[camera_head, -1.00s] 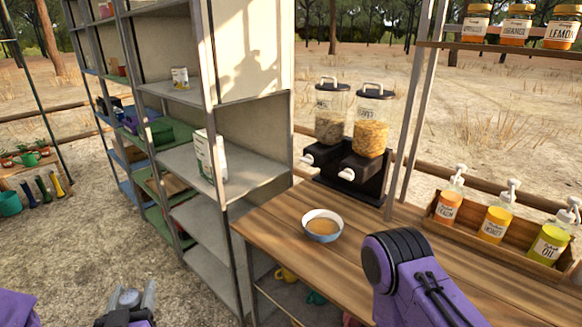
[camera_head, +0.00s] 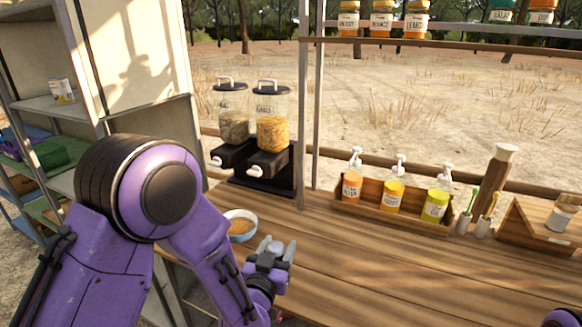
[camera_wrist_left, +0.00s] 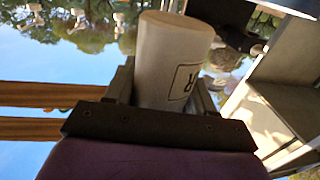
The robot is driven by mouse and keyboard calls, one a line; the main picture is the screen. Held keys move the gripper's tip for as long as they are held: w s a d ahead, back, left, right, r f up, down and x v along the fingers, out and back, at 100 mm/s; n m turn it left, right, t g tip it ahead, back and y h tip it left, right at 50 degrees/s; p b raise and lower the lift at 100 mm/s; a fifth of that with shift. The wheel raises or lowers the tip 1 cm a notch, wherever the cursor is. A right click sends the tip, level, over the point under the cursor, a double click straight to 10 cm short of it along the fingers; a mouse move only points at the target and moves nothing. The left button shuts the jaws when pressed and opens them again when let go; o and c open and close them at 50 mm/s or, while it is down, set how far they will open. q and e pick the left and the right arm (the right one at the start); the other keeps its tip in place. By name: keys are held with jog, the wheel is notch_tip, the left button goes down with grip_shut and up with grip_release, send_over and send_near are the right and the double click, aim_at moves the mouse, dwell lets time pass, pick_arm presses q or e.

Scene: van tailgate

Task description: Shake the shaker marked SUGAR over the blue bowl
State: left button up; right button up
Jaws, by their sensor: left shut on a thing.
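The blue bowl (camera_head: 230,216) stands on the wooden counter with brown contents in it, partly hidden behind my left forearm. My left gripper (camera_head: 272,250) is just right of the bowl and nearer to me. It is shut on a pale cylindrical shaker (camera_wrist_left: 172,60), which fills the space between the fingers in the left wrist view. Only a boxed label ending in "R" shows on it; the rest of the word is turned away. In the head view only a small grey part of the shaker shows between the fingers. My right gripper is not in view.
Two cereal dispensers (camera_head: 268,130) stand behind the bowl. A wooden tray (camera_head: 375,214) holds pump bottles. The counter's front middle is clear.

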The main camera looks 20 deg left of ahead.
pick_arm(q)
jog(key=w+a+r+n+g+y+p, duration=0.1)
jog(key=w+a+r+n+g+y, duration=0.2)
jog(key=w+a, duration=0.4)
jog(key=w+a+r+n+g+y+p, duration=0.1)
jog(key=w+a+n+g+y, duration=0.1)
jog(key=w+a+n+y, duration=0.35)
jog(key=w+a+r+n+g+y+p, duration=0.1)
jog(key=w+a+r+n+g+y, duration=0.3)
jog(key=w, duration=0.7)
jog(key=s+a+f+n+y+b, duration=0.1)
jog(key=s+a+f+n+b, duration=0.1)
jog(key=n+b, duration=0.9)
jog(key=s+a+f+n+t+y+b, duration=0.1)
jog(key=s+f+n+b, duration=0.3)
jog(key=n+b, duration=0.7)
notch_tip(320, 180, down, 3)
jog(key=a+b, duration=0.1)
jog(key=b, duration=1.2)
jog(key=shift+a, duration=0.2)
jog(key=shift+n, duration=0.25)
